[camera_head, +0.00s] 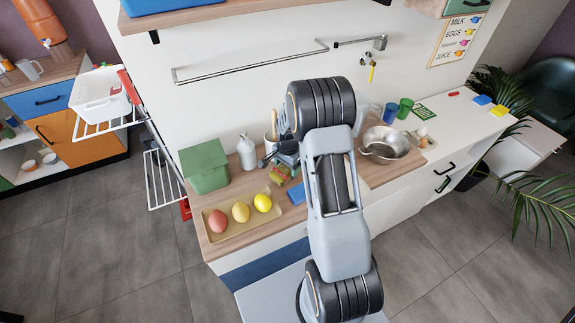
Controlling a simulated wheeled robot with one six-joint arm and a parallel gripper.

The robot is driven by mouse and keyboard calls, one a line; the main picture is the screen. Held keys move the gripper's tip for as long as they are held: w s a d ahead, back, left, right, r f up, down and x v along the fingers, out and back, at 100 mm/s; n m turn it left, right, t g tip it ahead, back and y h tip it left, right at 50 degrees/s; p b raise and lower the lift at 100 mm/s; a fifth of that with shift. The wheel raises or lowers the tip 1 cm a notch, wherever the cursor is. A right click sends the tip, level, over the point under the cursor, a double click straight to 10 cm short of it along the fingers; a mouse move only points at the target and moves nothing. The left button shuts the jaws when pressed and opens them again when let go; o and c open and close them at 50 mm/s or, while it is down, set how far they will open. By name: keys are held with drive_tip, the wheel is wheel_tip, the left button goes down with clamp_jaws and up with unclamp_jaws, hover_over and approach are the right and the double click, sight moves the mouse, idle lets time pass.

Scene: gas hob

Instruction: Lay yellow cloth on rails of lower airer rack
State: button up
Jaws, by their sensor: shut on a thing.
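The airer stands left of the counter with white wire racks and a red-edged frame. Its lower rack (160,180) has bare rails, as far as it shows. A small flat yellow piece (499,111), perhaps the yellow cloth, lies at the far right of the white counter. My gripper (281,158) is small and partly hidden by my arm, over the wooden counter near a white utensil crock. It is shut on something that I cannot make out. No yellow cloth shows clearly at the jaws.
A white basket (100,95) sits on the airer's upper rack. A green box (205,165), a white bottle (246,152) and a tray (215,233) with three egg-shaped items stand on the counter's left part. A metal bowl (385,145) is right of my arm. A rail (250,62) runs along the wall.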

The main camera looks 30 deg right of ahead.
drive_tip(key=shift+f, duration=0.2)
drive_tip(key=shift+f+b, duration=0.25)
drive_tip(key=shift+b, duration=0.1)
drive_tip(key=o, duration=0.9)
drive_tip(key=shift+r, duration=0.15)
drive_tip(key=shift+o, duration=0.2)
